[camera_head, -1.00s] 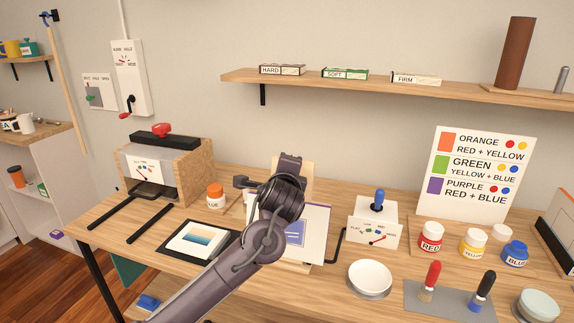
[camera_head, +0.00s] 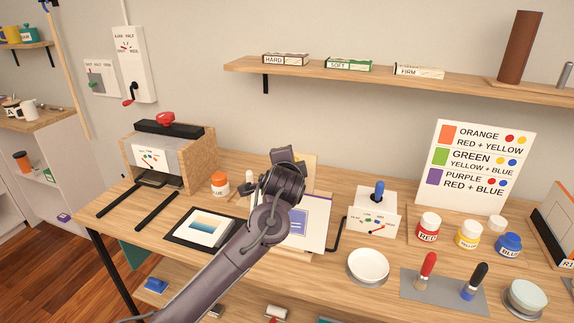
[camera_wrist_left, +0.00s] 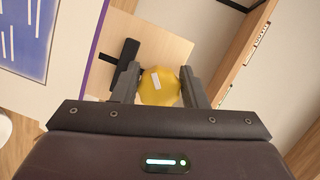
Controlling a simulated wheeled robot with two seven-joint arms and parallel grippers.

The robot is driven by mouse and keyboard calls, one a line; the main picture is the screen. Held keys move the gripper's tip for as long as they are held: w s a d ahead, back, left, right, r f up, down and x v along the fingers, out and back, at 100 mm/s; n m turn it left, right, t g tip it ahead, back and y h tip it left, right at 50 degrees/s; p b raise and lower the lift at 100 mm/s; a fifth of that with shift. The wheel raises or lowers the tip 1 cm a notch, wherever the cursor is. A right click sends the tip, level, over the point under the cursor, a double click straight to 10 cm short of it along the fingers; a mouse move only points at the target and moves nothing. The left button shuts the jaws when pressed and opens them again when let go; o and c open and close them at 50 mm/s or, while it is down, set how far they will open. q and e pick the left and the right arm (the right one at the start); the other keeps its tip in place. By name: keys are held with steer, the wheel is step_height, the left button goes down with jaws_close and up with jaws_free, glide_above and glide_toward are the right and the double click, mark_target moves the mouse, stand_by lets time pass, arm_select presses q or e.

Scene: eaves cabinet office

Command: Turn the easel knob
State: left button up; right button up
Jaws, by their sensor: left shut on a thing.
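The yellow easel knob (camera_wrist_left: 157,86) shows in the left wrist view, with a pale mark on its face. My left gripper (camera_wrist_left: 162,80) is shut on it, one finger on each side. The knob sits in front of a pale wooden panel (camera_wrist_left: 153,44) of the easel, beside a black bar (camera_wrist_left: 124,65). In the head view my left arm and wrist cover the knob and my fingertips. The easel's white sheet with a blue picture (camera_head: 314,217) shows right of my wrist. My right gripper is in neither current view.
A framed gradient picture (camera_head: 206,228) lies left of my arm, near an orange-lidded jar (camera_head: 220,186). A white box with a blue-topped lever (camera_head: 373,222) stands right of the easel. Paint jars, a white bowl (camera_head: 368,264) and brushes fill the right side. A shelf (camera_head: 350,77) runs above.

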arm_select(q)
steer(key=shift+s+d, duration=0.1)
steer(key=shift+d, duration=0.25)
stand_by(0.4)
